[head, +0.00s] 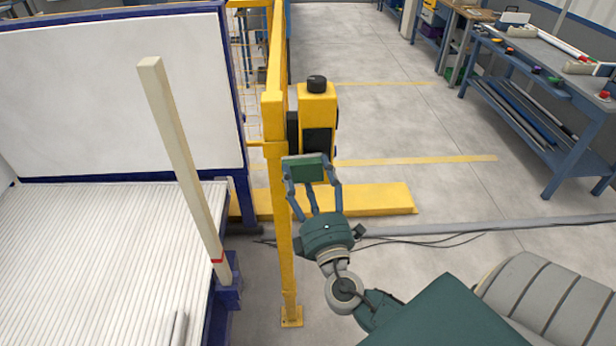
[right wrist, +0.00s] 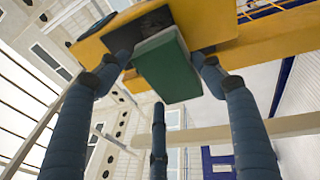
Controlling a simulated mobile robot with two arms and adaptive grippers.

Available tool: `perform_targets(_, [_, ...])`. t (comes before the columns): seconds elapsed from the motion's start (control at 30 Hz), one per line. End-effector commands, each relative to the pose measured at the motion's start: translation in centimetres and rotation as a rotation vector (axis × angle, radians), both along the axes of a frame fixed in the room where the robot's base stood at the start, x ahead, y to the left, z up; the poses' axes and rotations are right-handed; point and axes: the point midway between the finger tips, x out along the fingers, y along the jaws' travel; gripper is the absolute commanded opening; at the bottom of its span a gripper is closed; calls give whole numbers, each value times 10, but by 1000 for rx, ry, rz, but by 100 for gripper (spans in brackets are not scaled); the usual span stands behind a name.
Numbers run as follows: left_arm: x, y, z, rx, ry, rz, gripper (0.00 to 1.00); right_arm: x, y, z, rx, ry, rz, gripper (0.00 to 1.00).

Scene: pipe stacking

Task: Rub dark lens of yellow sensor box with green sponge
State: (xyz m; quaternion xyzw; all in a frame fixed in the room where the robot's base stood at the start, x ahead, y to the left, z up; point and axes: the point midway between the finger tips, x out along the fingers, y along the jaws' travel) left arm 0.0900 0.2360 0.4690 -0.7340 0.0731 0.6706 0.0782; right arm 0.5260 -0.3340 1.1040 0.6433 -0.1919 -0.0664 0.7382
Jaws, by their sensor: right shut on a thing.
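The yellow sensor box (head: 318,102) stands upright beside the yellow post, with a black knob on top. Its dark lens (head: 317,141) faces me, and its upper part shows above the sponge. My right gripper (head: 309,181) is shut on the green sponge (head: 305,168) just below and in front of the lens. In the right wrist view the sponge (right wrist: 168,68) sits between the fingers, close against the yellow box (right wrist: 215,22), and the dark lens (right wrist: 152,27) shows partly behind it. I cannot tell whether sponge and lens touch. My left gripper is not in view.
A yellow post (head: 278,200) stands just left of my right arm. A ribbed white conveyor bed (head: 90,260) with a blue frame and a pale upright beam (head: 185,170) fills the left. A grey pipe and cables cross the floor. A blue workbench (head: 555,90) stands far right.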

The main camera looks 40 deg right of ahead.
Motion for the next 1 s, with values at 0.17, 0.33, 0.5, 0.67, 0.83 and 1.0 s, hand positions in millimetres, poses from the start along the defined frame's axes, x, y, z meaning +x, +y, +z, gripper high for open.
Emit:
perform_targets(0.17, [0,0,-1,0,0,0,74,3,-2,0,-1,-1,0,46])
perform_targets(0.33, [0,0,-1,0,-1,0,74,6,-4,0,-1,-1,0,46])
perform_targets(0.5, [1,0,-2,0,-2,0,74,9,-5,0,-1,-1,1,45])
perform_targets(0.67, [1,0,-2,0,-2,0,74,12,-7,0,0,0,1,45])
perform_targets(0.83, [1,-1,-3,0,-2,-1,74,13,-8,0,0,0,1,45])
perform_targets(1.0, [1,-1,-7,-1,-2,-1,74,9,-15,-1,-2,0,0,45])
